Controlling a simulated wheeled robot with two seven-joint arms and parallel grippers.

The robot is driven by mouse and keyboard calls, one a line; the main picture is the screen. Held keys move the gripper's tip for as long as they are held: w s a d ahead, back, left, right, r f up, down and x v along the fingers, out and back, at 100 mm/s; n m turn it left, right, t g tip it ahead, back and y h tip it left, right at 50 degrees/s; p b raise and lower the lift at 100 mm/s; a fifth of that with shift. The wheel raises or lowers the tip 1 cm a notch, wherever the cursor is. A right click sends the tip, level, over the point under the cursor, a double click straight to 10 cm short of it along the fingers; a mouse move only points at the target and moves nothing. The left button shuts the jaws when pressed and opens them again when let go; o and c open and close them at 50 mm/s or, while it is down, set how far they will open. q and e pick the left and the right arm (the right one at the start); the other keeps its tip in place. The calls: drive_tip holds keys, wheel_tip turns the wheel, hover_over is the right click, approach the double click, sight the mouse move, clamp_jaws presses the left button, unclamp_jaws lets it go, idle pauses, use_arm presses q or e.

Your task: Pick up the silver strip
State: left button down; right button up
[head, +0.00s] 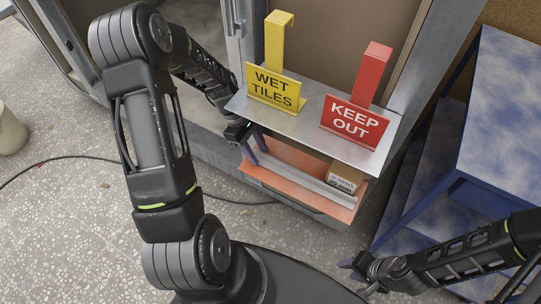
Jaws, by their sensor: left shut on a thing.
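The silver strip (309,184) is a long, thin grey bar lying lengthwise in the orange tray (280,190) under the metal shelf. My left gripper (256,149), with purple fingertips, is at the strip's left end and shut on it. The shelf edge and the gripper hide part of that end. My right gripper (354,271) is low at the lower right, apart from the tray; its fingers look spread and empty.
A labelled brown box (345,177) sits at the tray's right end. The metal shelf (310,112) above bears a yellow WET TILES sign (273,88) and a red KEEP OUT sign (354,121). A blue rack (500,110) stands right. A cable (60,158) crosses the floor.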

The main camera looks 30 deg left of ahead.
use_arm(q)
drive_tip(key=shift+s+r, duration=0.4)
drive_tip(key=shift+r, duration=0.15)
drive_tip(key=s+r+p, duration=0.1)
drive_tip(key=s+r, duration=0.5)
drive_tip(key=s, duration=0.7)
drive_tip(key=shift+d+r+p, duration=0.2)
drive_tip(key=shift+r+p, duration=0.1)
drive_tip(key=shift+r, duration=0.1)
